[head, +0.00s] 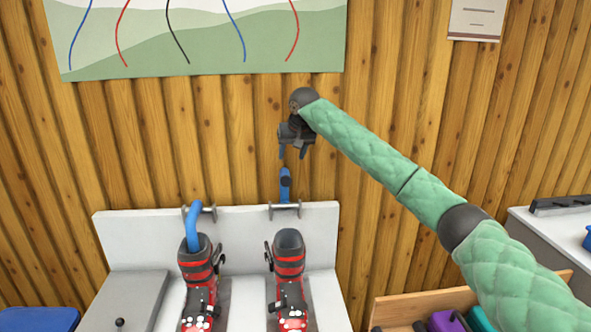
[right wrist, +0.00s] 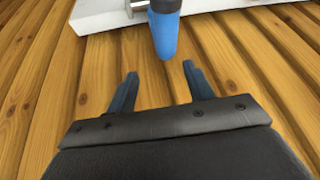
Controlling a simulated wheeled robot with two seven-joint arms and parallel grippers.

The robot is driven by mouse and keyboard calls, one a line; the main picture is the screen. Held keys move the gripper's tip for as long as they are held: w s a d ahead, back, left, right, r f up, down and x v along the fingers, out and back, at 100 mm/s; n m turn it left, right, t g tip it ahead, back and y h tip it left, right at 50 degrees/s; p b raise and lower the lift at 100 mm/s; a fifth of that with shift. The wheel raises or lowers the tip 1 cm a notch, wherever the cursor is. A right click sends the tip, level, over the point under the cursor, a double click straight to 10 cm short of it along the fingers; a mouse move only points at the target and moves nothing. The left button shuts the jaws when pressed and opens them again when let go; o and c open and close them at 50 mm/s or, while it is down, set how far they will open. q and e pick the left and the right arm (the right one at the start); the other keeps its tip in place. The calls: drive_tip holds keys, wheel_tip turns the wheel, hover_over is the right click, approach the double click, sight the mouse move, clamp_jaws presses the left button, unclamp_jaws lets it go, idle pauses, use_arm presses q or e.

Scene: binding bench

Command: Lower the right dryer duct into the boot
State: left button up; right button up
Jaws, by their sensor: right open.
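The right dryer duct (head: 285,184) is a blue tube with a dark end, standing up at the bracket on the white dryer's back panel. Its blue end also shows in the right wrist view (right wrist: 165,32). The right boot (head: 289,252), black with red bands, stands below and in front of it, its top open. My right gripper (head: 293,153) is open and empty above the duct; the wrist view shows its two fingers (right wrist: 160,90) apart, with the duct beyond them. My left gripper is not in view.
A left boot (head: 197,262) stands beside, with a blue duct (head: 193,226) bent down into its top. The white dryer back panel (head: 142,235) is behind both boots. An open wooden box (head: 386,308) with colored items stands at lower right. A wooden wall is close behind.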

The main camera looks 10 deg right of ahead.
sight(286, 169)
drive_tip(key=shift+s+a+r+m, duration=0.15)
drive_tip(key=shift+s+a+m, duration=0.3)
drive_tip(key=shift+m, duration=0.55)
drive_tip(key=shift+w+f, duration=0.35)
drive_tip(key=shift+f, duration=0.15)
use_arm(q)
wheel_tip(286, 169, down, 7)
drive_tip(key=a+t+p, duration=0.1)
drive_tip(key=p, duration=0.2)
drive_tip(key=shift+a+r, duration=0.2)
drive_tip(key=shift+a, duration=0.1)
use_arm(e)
drive_tip(key=shift+x, duration=3.35)
drive_tip(key=shift+s+a, duration=0.1)
clamp_jaws()
drive_tip(key=shift+f, duration=0.1)
